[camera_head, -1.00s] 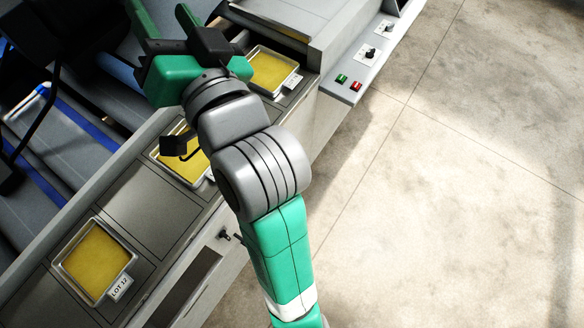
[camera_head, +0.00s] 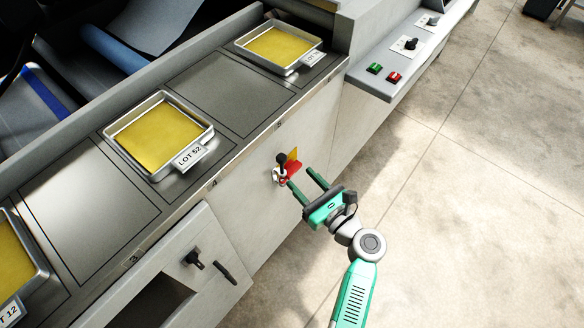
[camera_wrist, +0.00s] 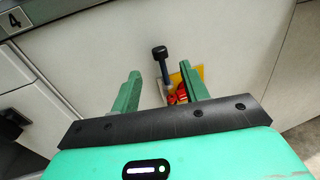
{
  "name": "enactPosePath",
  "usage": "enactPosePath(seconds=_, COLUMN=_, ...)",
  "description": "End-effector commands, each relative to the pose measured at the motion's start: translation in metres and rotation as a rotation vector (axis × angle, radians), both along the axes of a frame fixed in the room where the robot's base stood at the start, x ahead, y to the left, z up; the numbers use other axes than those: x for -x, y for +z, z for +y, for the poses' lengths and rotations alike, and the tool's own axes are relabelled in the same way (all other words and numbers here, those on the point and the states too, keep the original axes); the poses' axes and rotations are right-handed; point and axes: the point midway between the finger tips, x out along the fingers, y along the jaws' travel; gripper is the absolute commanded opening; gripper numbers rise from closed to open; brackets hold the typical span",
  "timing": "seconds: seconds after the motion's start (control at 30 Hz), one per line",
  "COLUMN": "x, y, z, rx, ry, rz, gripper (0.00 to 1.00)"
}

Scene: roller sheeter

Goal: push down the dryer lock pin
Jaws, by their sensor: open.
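A black-headed pin (camera_head: 281,159), which looks like the lock pin, stands upright on the light front panel (camera_head: 240,190) below the counter. A red part (camera_head: 293,168) and a yellow plate (camera_head: 293,154) are beside it. In the wrist view the pin's black head (camera_wrist: 159,52) and grey shaft appear between my fingers, with the red part (camera_wrist: 180,95) and yellow plate (camera_wrist: 199,72) to the right. My gripper (camera_head: 300,177) is open and empty, its fingers pointing at the panel just right of and below the pin. In the wrist view the gripper (camera_wrist: 159,69) partly hides the pin's base.
Metal trays with yellow sheets, including the LOT 52 tray (camera_head: 207,128), sit on the counter above. A black knob (camera_head: 193,258) and a dark handle (camera_head: 225,272) are on the panel at lower left. A control ledge (camera_head: 370,85) juts out at upper right.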

Motion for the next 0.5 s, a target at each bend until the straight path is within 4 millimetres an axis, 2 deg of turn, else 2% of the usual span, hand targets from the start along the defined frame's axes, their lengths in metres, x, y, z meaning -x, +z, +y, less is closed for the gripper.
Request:
enactPosePath(seconds=0.1, x=-0.019, y=-0.003, z=0.015, rx=0.001, ry=0.003, rz=-0.002, gripper=0.45)
enactPosePath(seconds=0.3, x=-0.045, y=-0.002, z=0.035, rx=0.003, ry=0.002, rz=-0.002, gripper=0.45)
enactPosePath(seconds=0.5, x=-0.054, y=0.000, z=0.041, rx=0.005, ry=0.001, rz=-0.002, gripper=0.45)
